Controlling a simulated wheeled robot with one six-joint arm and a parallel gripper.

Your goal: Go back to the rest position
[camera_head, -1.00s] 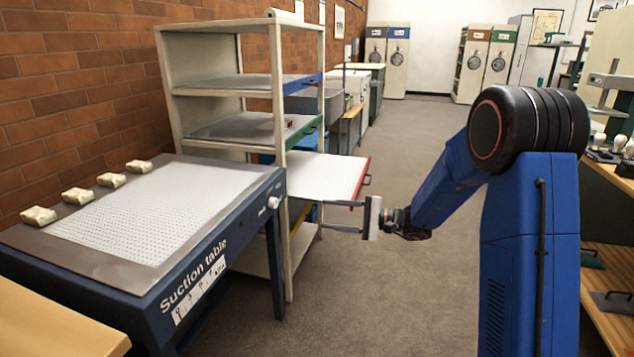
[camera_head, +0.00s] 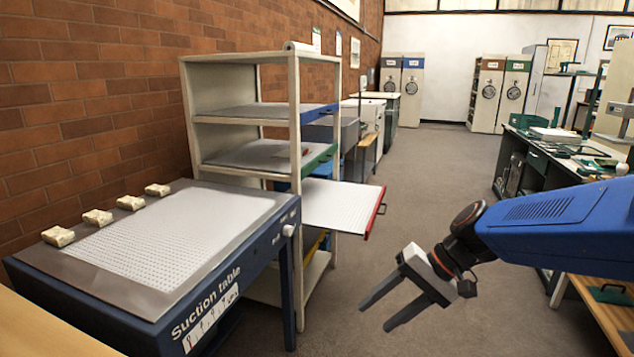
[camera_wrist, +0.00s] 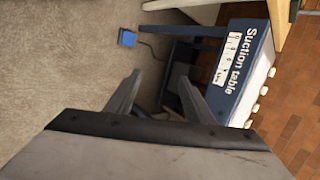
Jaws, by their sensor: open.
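My gripper (camera_head: 384,309) is open and empty in the head view. It hangs in the air over the carpeted aisle, right of the suction table and clear of the shelf rack. Its two dark fingers point down and left. In the wrist view my gripper (camera_wrist: 160,95) shows its two fingers spread apart with nothing between them. My blue arm reaches in from the right edge of the head view.
The suction table (camera_head: 240,225) stands at the left with several pale blocks along its back edge. The shelf rack (camera_head: 297,150) has a red-edged tray (camera_head: 345,203) pulled out into the aisle. A dark workbench (camera_head: 540,160) is at the right. The aisle floor (camera_head: 430,180) is clear.

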